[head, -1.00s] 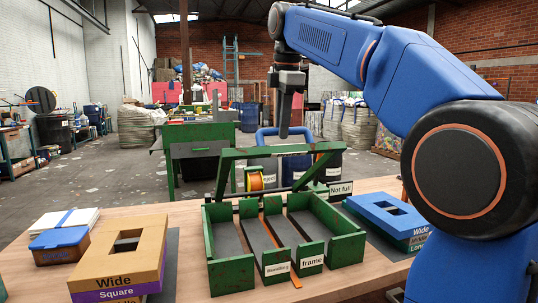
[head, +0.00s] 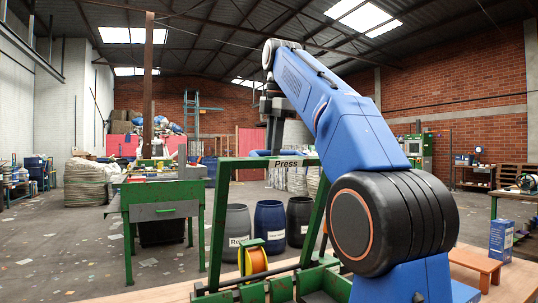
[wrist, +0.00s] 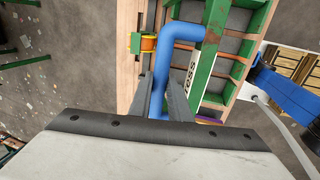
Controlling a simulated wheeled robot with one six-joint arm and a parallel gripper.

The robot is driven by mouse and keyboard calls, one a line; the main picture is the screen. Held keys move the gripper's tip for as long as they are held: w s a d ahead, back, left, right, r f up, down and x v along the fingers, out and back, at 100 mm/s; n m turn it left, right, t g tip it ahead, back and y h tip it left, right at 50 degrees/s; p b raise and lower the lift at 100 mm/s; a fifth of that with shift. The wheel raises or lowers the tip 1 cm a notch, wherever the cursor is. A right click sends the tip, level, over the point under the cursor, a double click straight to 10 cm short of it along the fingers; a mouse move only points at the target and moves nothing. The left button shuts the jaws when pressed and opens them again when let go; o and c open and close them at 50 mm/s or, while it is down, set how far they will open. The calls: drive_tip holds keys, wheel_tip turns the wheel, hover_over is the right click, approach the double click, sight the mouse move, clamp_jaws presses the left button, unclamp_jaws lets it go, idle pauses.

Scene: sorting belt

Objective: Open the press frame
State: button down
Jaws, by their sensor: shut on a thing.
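The press frame (head: 222,215) is a green frame with two posts and a top bar carrying a "Press" label (head: 288,163). It stands raised above the green compartment box (head: 283,288) at the bottom of the head view. A blue handle (head: 262,153) is fixed at its top. My gripper (head: 273,140) is at this handle. In the wrist view the blue handle (wrist: 180,32) runs in between the two dark fingers of my gripper (wrist: 165,90), which are shut on it. The exact contact is partly hidden by the fingers.
An orange reel (head: 254,262) sits at the box's back left. Grey and blue barrels (head: 270,226) stand on the floor behind the bench. A green table (head: 160,195) is farther left. A small wooden stool (head: 475,264) and a blue box (head: 502,240) are at right.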

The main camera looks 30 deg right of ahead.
drive_tip(key=shift+w+f, duration=0.15)
drive_tip(key=shift+w, duration=0.15)
drive_tip(key=c, duration=1.6)
unclamp_jaws()
drive_tip(key=shift+c, duration=0.2)
drive_tip(key=shift+s, duration=0.1)
